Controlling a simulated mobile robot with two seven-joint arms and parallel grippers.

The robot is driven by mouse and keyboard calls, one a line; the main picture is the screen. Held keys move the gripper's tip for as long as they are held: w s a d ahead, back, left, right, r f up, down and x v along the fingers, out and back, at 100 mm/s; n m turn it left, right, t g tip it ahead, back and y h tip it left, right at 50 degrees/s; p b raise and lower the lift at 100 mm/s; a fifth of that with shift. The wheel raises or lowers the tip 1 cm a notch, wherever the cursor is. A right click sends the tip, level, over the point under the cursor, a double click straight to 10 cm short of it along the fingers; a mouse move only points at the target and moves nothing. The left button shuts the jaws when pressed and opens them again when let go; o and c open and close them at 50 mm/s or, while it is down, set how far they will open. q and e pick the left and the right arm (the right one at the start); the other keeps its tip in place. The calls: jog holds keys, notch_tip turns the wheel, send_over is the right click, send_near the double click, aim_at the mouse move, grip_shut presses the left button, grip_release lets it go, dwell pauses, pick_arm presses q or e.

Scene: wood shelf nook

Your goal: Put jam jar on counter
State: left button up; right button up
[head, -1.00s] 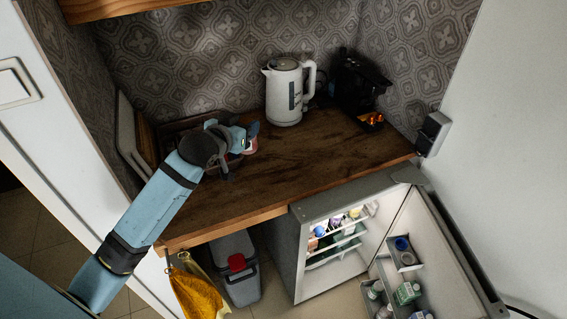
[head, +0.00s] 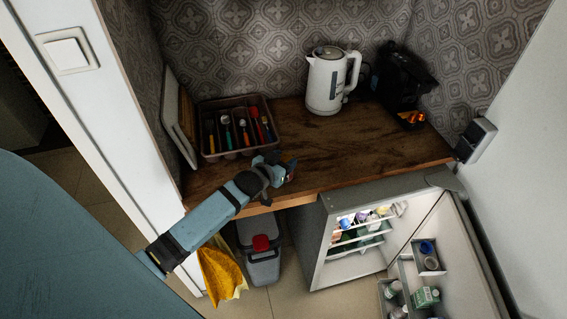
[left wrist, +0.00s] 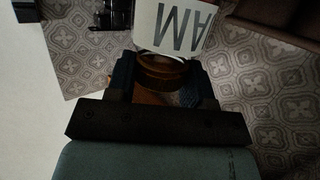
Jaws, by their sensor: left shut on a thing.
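The jam jar (left wrist: 180,28) has a white label with the large dark letters "AM" showing, upside down in the left wrist view. Its amber-brown end sits between the fingers of my left gripper (left wrist: 163,82), which is shut on it. In the head view my left gripper (head: 284,170) is over the front edge of the wooden counter (head: 365,148). The jar is mostly hidden there by the gripper, with only a small reddish bit at the fingertips. I cannot tell whether the jar touches the counter. My right gripper is not in view.
A cutlery tray (head: 212,157) stands at the counter's left, a white kettle (head: 328,80) and a black coffee machine (head: 402,78) at the back. The counter's middle and right front are clear. Below stands an open fridge (head: 330,270), its door (head: 468,255) swung right.

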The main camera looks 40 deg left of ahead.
pick_arm(q)
jog(key=shift+f, duration=0.65)
jog(key=shift+f, duration=0.1)
jog(key=o, duration=1.1)
jog(key=shift+s, duration=0.1)
jog(key=b+v, duration=0.1)
jog(key=v, duration=1)
jog(key=s+d+f+m+g+h, duration=0.1)
jog(key=s+d+f, duration=0.2)
jog(key=s+d, duration=0.2)
jog(key=s+d+f+m+g+h, duration=0.1)
jog(key=s+d+f, duration=0.3)
jog(key=s+d, duration=0.1)
jog(key=s+d+f+g+h, duration=0.1)
jog(key=s+d+f, duration=0.3)
jog(key=s+d, duration=0.1)
jog(key=shift+d+f+m+g, duration=0.2)
jog(key=shift+d+m+g, duration=0.15)
jog(key=shift+d, duration=0.2)
